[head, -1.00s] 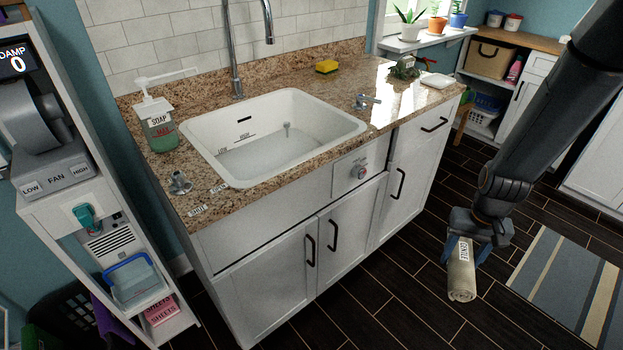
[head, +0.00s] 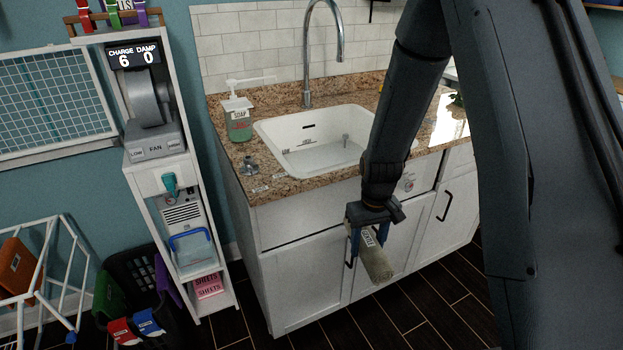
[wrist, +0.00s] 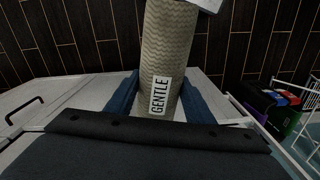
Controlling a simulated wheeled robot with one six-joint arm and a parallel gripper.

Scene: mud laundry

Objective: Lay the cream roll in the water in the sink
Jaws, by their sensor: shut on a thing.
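My gripper (head: 366,236) is shut on the cream roll (head: 375,262), a rolled cloth with a label. The roll hangs in front of the white cabinet doors, below the counter's height. In the wrist view the roll (wrist: 165,50) lies between the blue fingers, and its label reads GENTLE. The white sink (head: 270,130) is set in the granite counter, behind and to the left of my gripper. Shallow water (head: 318,158) seems to cover its floor. My arm hides the sink's right end.
A soap bottle (head: 237,118), a faucet (head: 308,60) and a tap knob (head: 248,166) stand around the sink. A white shelf tower (head: 150,190) with a fan stands at the left. Dark basket (head: 150,290) and white drying rack (head: 50,250) are on the floor.

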